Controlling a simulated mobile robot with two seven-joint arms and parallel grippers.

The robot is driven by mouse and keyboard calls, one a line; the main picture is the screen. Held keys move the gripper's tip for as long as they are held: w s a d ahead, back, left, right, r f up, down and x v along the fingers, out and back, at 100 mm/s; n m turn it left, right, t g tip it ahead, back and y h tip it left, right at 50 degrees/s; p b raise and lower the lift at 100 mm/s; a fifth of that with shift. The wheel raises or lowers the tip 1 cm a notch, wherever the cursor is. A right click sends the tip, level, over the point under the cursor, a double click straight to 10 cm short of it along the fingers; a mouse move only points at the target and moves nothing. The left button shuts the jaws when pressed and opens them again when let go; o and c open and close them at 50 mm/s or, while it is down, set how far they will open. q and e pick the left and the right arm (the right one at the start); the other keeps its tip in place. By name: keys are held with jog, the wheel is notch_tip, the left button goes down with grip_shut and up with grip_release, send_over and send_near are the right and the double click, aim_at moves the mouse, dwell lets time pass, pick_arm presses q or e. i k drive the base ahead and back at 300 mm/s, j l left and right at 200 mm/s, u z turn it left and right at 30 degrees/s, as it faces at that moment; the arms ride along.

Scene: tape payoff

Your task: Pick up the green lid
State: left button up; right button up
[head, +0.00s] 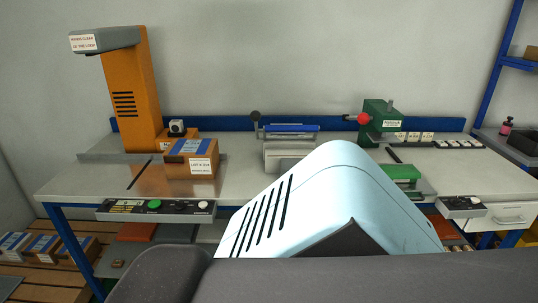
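I cannot make out a green lid for certain. A green flat-topped piece (402,173) sits on the right part of the workbench, in front of the green press (380,121) with a red knob. The large pale blue slotted casing in the foreground stands close to it in the picture and may hide part of that area. Neither my left nor my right gripper is in view.
The workbench (245,177) carries an orange machine (130,95) at left, a cardboard box (191,166) with blue tape, and a grey clamp-like device (288,145) in the middle. Control boxes (155,208) line the front edge. Blue shelving (497,65) stands at right.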

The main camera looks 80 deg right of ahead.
aim_at(393, 170)
jog(key=z, duration=3.6)
jog(key=i+l, duration=0.25)
jog(key=i+l+u, duration=0.15)
jog(key=l, duration=0.25)
jog(key=i+l, duration=0.25)
jog(key=i+l+u, duration=0.1)
jog(key=i+l, duration=0.15)
jog(key=l, duration=0.2)
jog(key=i+l, duration=0.2)
jog(key=l, duration=0.2)
jog(key=i+l+u, duration=0.15)
jog(key=l, duration=0.2)
jog(key=i+l, duration=0.2)
jog(key=l, duration=0.2)
jog(key=i+l+u, duration=0.1)
jog(key=l, duration=0.3)
jog(key=i+j, duration=0.05)
jog(key=i, duration=0.05)
